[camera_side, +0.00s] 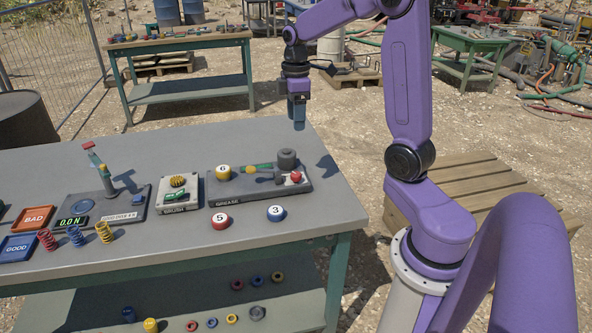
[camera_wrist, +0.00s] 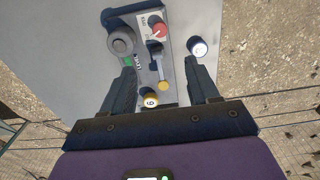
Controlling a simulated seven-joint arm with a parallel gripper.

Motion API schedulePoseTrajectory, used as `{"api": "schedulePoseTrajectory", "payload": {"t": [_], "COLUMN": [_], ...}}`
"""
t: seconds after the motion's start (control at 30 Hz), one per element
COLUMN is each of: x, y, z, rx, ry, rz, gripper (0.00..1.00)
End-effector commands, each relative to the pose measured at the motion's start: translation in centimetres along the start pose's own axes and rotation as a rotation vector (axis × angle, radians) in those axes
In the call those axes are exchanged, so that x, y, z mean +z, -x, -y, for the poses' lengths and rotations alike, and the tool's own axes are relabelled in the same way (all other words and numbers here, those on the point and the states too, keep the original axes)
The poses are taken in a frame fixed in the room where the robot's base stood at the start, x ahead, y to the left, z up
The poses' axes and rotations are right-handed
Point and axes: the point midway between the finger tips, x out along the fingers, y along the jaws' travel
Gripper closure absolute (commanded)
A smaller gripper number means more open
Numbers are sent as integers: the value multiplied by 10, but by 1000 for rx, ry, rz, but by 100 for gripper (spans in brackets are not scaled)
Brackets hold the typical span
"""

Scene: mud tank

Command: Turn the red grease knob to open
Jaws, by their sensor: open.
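The red grease knob (camera_side: 296,176) sits at the right end of the grey grease plate (camera_side: 235,197), low and small in the side view. In the wrist view the red knob (camera_wrist: 160,30) is near the top, beyond my fingertips. My gripper (camera_side: 299,124) hangs pointing down, above the bench's back right area and clear of the plate. In the wrist view my gripper (camera_wrist: 160,72) has its fingers spread wide with nothing held between them. The knob is apart from both fingers.
On the plate are a dark cylinder (camera_side: 287,158), a yellow-ended lever (camera_side: 250,169) and a yellow numbered ball (camera_side: 222,173). A red ball (camera_side: 220,220) and a blue ball (camera_side: 276,213) lie in front. The brush box (camera_side: 178,193) stands left. The bench's right end is clear.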

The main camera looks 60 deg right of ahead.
Motion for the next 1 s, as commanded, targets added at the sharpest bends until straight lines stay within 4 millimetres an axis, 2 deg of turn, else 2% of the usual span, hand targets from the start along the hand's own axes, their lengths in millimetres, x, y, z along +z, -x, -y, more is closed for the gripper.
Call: {"api": "schedulePoseTrajectory", "payload": {"t": [0.17, 0.8, 1.0], "x": [1, 1, 0], "y": [-15, -132, -159], "z": [0, 0, 0], "rx": [-3, -4, -2], "ry": [0, -1, 0], "rz": [2, 3, 2], "gripper": [40, 40, 40]}}
